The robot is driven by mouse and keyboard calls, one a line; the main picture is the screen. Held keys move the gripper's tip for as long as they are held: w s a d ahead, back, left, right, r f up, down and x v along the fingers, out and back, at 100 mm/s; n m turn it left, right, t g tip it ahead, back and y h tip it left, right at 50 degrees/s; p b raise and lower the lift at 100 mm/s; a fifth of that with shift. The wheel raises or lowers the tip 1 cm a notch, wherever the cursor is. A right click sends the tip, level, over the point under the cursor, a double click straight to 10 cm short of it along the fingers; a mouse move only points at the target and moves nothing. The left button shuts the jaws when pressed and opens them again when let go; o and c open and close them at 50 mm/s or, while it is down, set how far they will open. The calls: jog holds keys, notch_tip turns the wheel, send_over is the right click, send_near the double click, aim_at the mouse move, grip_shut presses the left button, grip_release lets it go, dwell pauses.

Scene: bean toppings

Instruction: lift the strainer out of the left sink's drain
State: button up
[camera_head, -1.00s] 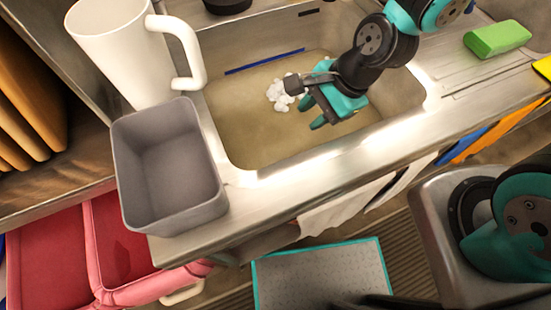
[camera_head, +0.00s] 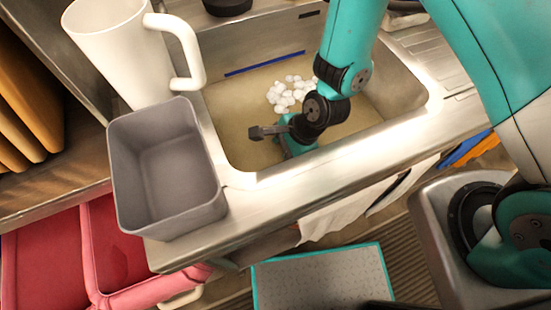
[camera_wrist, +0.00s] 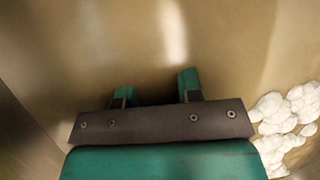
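The sink basin (camera_head: 222,115) holds murky yellow-brown liquid. I see no strainer or drain in either view; the cloudy liquid or my arm may hide them. My gripper (camera_wrist: 156,90) is low in the basin near its front wall and points down. Its two teal fingers stand apart with only murky liquid between them. In the head view my wrist covers most of the gripper, and the fingertips are hidden there. White foam-like clumps (camera_head: 290,90) lie in the basin behind my gripper, and they show at the right of the wrist view (camera_wrist: 290,115).
A grey bin (camera_head: 168,225) and a large white mug (camera_head: 115,50) stand left of the basin. A blue strip (camera_head: 265,63) runs along the basin's back wall. The steel front rim (camera_head: 330,160) lies close to my wrist. A ribbed drainboard (camera_head: 435,50) is at right.

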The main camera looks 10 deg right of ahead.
jog(key=x, duration=0.3)
jog(key=shift+w+a+f, duration=0.1)
jog(key=shift+a+f, duration=0.05)
jog(key=shift+f, duration=0.1)
jog(key=shift+c, duration=0.3)
grip_shut()
notch_tip(320, 180, up, 20)
jog(key=p, duration=0.2)
notch_tip(320, 180, up, 10)
jog(key=p, duration=1)
send_over(277, 154)
jog(key=shift+a, duration=0.2)
